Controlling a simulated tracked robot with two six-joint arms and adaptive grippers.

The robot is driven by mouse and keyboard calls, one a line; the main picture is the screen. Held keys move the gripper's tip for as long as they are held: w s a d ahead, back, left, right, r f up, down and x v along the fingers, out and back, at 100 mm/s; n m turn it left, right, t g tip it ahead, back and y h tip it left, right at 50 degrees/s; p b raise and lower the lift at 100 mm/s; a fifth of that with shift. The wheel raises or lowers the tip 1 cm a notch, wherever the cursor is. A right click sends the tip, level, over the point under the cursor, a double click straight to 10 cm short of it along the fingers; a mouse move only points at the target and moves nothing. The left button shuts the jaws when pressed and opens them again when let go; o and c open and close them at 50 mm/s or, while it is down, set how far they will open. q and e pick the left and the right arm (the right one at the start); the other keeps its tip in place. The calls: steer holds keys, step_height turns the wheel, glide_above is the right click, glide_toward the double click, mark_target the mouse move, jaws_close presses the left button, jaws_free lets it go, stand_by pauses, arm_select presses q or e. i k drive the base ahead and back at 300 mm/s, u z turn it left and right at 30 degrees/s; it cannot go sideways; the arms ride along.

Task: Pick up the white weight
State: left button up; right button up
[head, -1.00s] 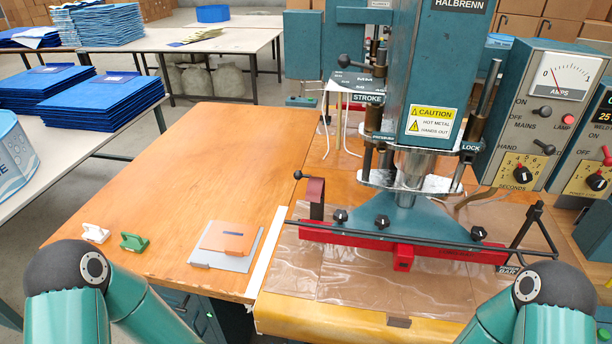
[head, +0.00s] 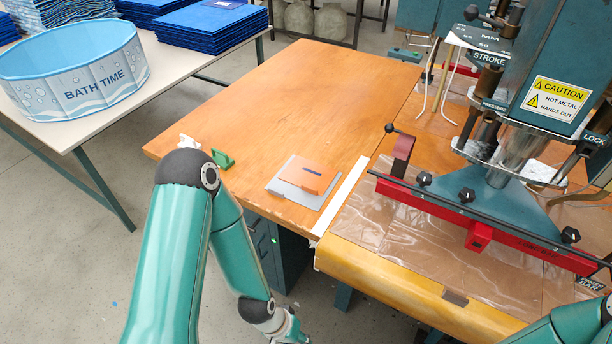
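The white weight (head: 187,142) sits near the left edge of the wooden table (head: 290,90) and is mostly hidden behind the elbow of my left arm.
An orange sheet on a grey sheet (head: 325,196) lies right of the weights. The teal welding press (head: 560,60) with its red bar stands at the right. A blue "Bath Time" pool (head: 95,90) is on the left table. The wooden table's middle is clear.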

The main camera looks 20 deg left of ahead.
mark_target(189, 142)
steer(key=z, duration=1.5)
steer(key=i, duration=0.1)
steer(key=u, duration=2.95)
steer(key=k, duration=1.25)
steer(key=u, duration=0.6)
steer(key=i, duration=1.25)
steer(key=u, duration=0.7)
steer(key=i, duration=1.4)
steer(key=z, duration=0.5)
steer(key=i, duration=1.2)
steer(key=z, duration=1)
